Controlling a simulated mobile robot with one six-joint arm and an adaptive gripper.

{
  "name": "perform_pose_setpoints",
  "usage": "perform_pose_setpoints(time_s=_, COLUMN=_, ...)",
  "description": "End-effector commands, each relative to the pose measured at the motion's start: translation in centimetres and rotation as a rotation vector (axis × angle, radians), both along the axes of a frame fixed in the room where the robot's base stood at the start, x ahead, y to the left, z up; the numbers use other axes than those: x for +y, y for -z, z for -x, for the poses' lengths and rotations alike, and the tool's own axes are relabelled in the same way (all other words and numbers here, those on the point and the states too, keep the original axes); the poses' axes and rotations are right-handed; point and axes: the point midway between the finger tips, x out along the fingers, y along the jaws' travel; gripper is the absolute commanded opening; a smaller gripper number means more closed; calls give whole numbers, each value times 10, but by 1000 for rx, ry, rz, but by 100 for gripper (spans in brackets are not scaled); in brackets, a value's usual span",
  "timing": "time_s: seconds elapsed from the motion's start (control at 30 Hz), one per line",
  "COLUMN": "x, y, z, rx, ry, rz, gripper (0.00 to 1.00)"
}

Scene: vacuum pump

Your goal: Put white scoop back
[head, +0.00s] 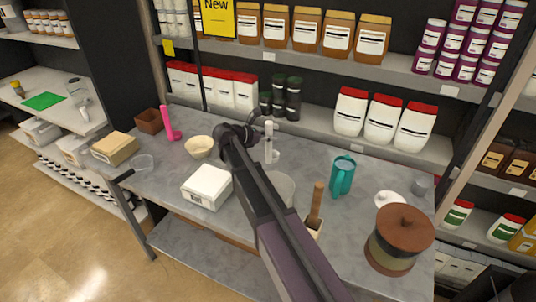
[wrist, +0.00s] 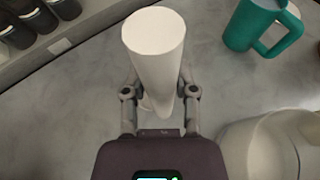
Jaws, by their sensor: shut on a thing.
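The white scoop (head: 268,143) is held upright over the grey table in the head view, behind the end of my arm. In the wrist view the white scoop (wrist: 155,45) stands between the two fingers, its wide pale end toward the camera. My gripper (wrist: 158,88) is shut on it, one finger on each side. In the head view my gripper (head: 262,127) is partly hidden by my own arm. Whether the scoop's lower end touches the table I cannot tell.
A pink scoop (head: 167,123) stands at the left by a cream bowl (head: 199,147). A white scale (head: 207,188) is in front. A teal pitcher (head: 342,176), a wooden-handled tool (head: 315,203) and a brown-lidded jar (head: 401,238) are right. Stocked shelves rise behind.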

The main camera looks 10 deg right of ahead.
Motion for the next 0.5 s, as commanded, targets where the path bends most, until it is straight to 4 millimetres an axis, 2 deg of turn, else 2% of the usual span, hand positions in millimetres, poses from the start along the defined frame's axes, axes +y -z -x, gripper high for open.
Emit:
perform_pose_setpoints(time_s=0.03, x=0, y=9, z=0, rx=0, ry=0, rz=0, gripper=0)
perform_pose_setpoints(time_s=0.13, x=0, y=14, z=0, rx=0, ry=0, rz=0, gripper=0)
perform_pose_setpoints(time_s=0.5, x=0, y=16, z=0, rx=0, ry=1, rz=0, gripper=0)
